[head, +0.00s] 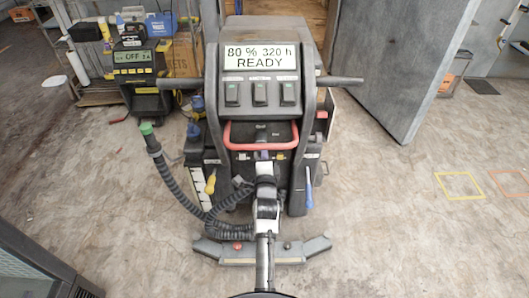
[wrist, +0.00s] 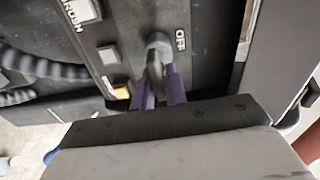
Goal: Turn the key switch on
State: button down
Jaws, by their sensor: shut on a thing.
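The cleaning machine (head: 262,105) stands upright ahead of me, its panel facing me. In the wrist view, a grey key switch (wrist: 159,42) sits on its dark panel, with an OFF label (wrist: 180,40) just to its right. My gripper (wrist: 160,74), with purple fingers, is shut on the key's grey grip, one finger on each side. In the head view my gripper (head: 263,156) reaches the panel below the red handle (head: 260,123); my own arm and wrist hide the key there. The display sign (head: 260,57) reads 80 % 320 h READY.
Several dark switches (head: 260,93) sit under the display. A ribbed hose (head: 175,180) hangs at the left, and a blue-handled tool (head: 308,187) at the right. Another machine (head: 135,72) whose display reads OFF stands behind left. The floor at right is clear.

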jog(key=shift+w+r+m, duration=0.1)
jog(key=shift+m, duration=0.4)
jog(key=c, duration=1.6)
grip_release()
jog(key=shift+o, duration=0.4)
jog(key=shift+f, duration=0.2)
